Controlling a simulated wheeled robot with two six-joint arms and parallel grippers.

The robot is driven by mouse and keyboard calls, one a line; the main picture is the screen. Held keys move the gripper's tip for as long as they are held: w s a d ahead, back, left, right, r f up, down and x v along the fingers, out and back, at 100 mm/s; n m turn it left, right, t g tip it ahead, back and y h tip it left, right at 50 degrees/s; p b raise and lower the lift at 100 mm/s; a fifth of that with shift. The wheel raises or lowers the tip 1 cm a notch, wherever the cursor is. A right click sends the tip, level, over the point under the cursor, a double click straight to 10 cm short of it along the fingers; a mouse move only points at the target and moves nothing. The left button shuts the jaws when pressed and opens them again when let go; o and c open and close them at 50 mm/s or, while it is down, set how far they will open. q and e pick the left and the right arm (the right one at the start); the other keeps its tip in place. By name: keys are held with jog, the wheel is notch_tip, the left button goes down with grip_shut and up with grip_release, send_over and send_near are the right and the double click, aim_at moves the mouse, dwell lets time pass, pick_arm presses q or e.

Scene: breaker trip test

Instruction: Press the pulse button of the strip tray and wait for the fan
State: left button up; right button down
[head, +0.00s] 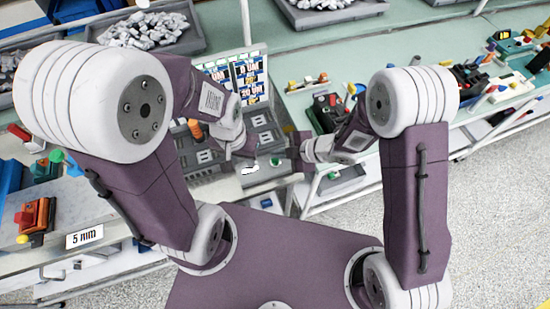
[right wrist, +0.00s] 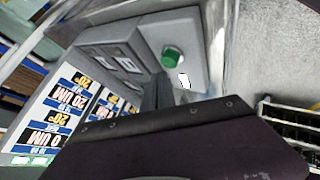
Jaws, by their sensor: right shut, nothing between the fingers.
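The grey strip tray (head: 215,184) lies between my arms in the head view, with several slots in it. A round green pulse button (head: 276,161) is at its right end. In the right wrist view the green button (right wrist: 173,58) stands on a grey block beside a small white label. My right gripper (head: 297,152) is shut and empty, just right of the button in the head view. Its dark fingers (right wrist: 157,92) appear just below the button in the wrist view; contact cannot be told. My left gripper (head: 243,156) is over the tray, its jaws too small to read. I cannot make out a fan.
A board with number cards (head: 247,80) stands behind the tray. Bins of grey parts (head: 150,32) are at the back left. A dark device (head: 325,112) and coloured parts sit on the bench to the right. An orange-red device (head: 35,218) is at left.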

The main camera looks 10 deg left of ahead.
aim_at(278, 161)
jog(key=shift+f+b, duration=0.35)
jog(key=shift+f, duration=0.05)
jog(key=shift+f+b, duration=0.45)
jog(key=shift+f, duration=0.05)
dwell(0.7)
dwell(0.3)
jog(key=shift+r+p, duration=0.9)
jog(key=shift+r, duration=0.05)
notch_tip(278, 161, up, 5)
jog(key=p, duration=0.5)
jog(key=shift+r, duration=0.1)
